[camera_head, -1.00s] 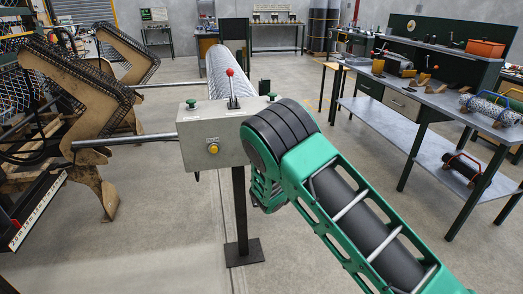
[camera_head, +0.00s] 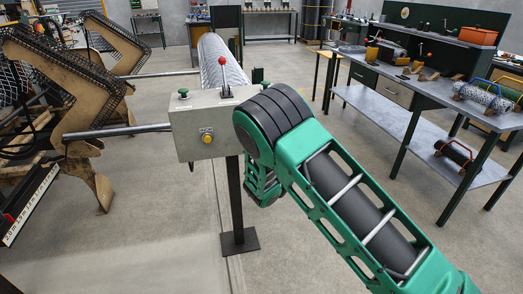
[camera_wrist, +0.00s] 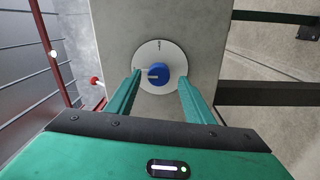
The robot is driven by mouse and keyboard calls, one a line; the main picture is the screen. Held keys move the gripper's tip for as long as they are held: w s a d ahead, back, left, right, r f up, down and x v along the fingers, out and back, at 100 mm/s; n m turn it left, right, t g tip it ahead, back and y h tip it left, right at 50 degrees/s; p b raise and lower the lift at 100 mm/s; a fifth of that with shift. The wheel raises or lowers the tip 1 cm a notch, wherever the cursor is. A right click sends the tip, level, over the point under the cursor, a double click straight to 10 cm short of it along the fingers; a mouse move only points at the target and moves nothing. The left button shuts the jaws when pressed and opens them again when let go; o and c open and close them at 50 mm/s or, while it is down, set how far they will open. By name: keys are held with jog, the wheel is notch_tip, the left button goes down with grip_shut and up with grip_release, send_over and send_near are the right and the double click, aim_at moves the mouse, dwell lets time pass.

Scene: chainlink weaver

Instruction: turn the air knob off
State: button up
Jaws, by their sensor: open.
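The air knob (camera_wrist: 158,74) shows in the wrist view as a blue round knob with a light pointer mark toward its left. It sits on a white round dial plate (camera_wrist: 160,52) on the face of a grey control box. My gripper (camera_wrist: 158,88) is open, with one green finger on each side of the knob, and no contact is clear. In the head view the grey control box (camera_head: 190,146) stands on a dark post. The knob and my gripper are hidden there behind my green arm.
Tan machine parts (camera_head: 75,90) stand at the left. A workbench (camera_head: 415,90) with tools stands at the right. The floor between is clear.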

jog(key=v, duration=0.9)
dwell(0.3)
